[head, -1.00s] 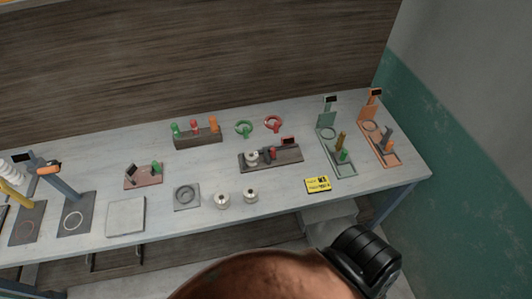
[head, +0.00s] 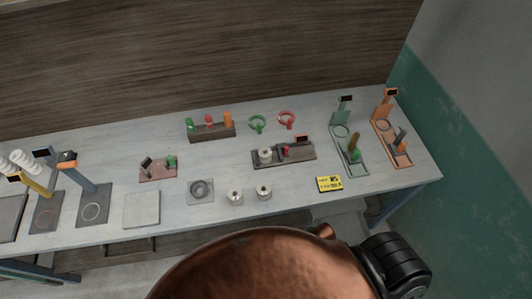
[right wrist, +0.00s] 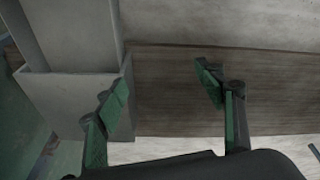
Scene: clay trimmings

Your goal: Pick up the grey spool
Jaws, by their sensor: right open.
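Two small pale grey, spool-like pieces stand near the front edge of the bench in the head view, a left one (head: 235,197) and a right one (head: 264,192). A similar pale piece (head: 265,156) stands on a dark tray (head: 298,154) behind them. I cannot tell from colour which one is the grey spool. My right gripper (right wrist: 165,80) shows in the right wrist view, open and empty, with its green fingers apart. No spool shows in that view. My left gripper is not in view.
A grey square plate with a ring (head: 199,188) and a pale slab (head: 141,209) lie left of the spools. Green (head: 347,150) and orange (head: 391,143) stands are at the right end. My copper-coloured arm part fills the bottom.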

